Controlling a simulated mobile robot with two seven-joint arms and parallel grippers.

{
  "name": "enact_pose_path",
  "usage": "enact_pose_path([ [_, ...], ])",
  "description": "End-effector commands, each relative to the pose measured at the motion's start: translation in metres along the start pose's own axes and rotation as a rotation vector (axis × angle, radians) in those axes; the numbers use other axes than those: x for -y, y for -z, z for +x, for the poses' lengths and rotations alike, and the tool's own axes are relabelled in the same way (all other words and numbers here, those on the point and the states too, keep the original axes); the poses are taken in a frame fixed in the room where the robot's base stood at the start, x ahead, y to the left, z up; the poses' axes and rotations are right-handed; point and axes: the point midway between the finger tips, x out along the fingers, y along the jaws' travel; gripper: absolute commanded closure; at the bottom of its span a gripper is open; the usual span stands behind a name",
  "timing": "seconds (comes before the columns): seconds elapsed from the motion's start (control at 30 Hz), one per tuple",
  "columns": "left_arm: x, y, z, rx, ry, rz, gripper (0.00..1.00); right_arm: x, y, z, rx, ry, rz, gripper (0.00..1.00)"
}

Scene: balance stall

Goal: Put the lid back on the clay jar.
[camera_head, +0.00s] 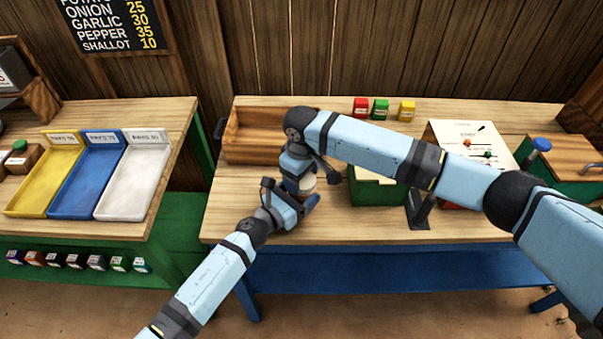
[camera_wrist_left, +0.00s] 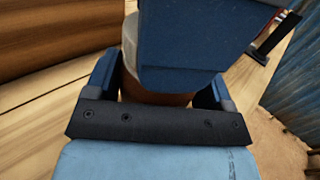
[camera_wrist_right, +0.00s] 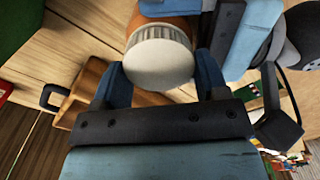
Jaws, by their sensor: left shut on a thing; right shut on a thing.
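The clay jar stands on the right-hand table, mostly hidden behind my grippers. Its orange-brown wall (camera_wrist_right: 182,24) shows in the right wrist view, and a strip of it (camera_wrist_left: 158,98) shows between the fingers in the left wrist view. The pale ribbed lid (camera_wrist_right: 158,64) is at the jar's mouth; it also shows in the head view (camera_head: 308,184). I cannot tell whether it is fully seated. My left gripper (camera_head: 300,204) is shut on the jar from the near left. My right gripper (camera_wrist_right: 160,80) is shut on the lid from above.
A wooden tray (camera_head: 228,145) lies behind the jar. A green box (camera_head: 378,194) stands just right of it. Small red (camera_head: 361,106), green (camera_head: 380,109) and yellow (camera_head: 406,111) boxes stand at the back. The table's front edge is close to the jar.

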Motion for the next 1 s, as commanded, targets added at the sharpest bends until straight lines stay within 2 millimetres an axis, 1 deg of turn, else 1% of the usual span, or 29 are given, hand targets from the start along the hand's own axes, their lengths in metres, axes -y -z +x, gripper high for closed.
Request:
enact_pose_path([
  [0.03,0.0001,0.0002,-0.0001,0.000,0.000,0.000,0.67,0.0002,0.0000,0.0012,0.000,0.001,0.000,0.55],
  [0.07,0.0001,0.0002,-0.0001,0.000,0.000,0.000,0.91,0.0001,0.0001,0.0007,0.000,0.000,0.000,0.55],
  [0.17,0.0000,0.0002,-0.0001,0.000,0.000,0.000,0.91,0.0006,0.0002,0.0010,0.000,0.001,0.039,0.55],
  [0.27,0.0000,0.0003,-0.0001,0.000,0.000,0.000,0.91,0.0012,0.0003,0.0015,0.000,0.004,0.182,0.55],
  [0.37,0.0000,0.0004,-0.0001,-0.001,0.000,0.000,0.91,0.0008,0.0002,0.0019,0.000,0.006,0.419,0.55],
  [0.67,0.0000,0.0005,-0.0001,-0.001,0.000,0.000,0.91,-0.0010,-0.0020,0.0019,0.002,0.008,1.213,0.55],
  [0.87,0.0000,0.0006,-0.0002,-0.001,0.000,0.000,0.91,-0.0007,-0.0036,0.0016,0.004,0.009,1.781,0.55],
  [1.0,0.0000,0.0006,-0.0002,-0.001,0.000,0.000,0.91,0.0003,-0.0051,0.0017,0.006,0.009,2.189,0.55],
])
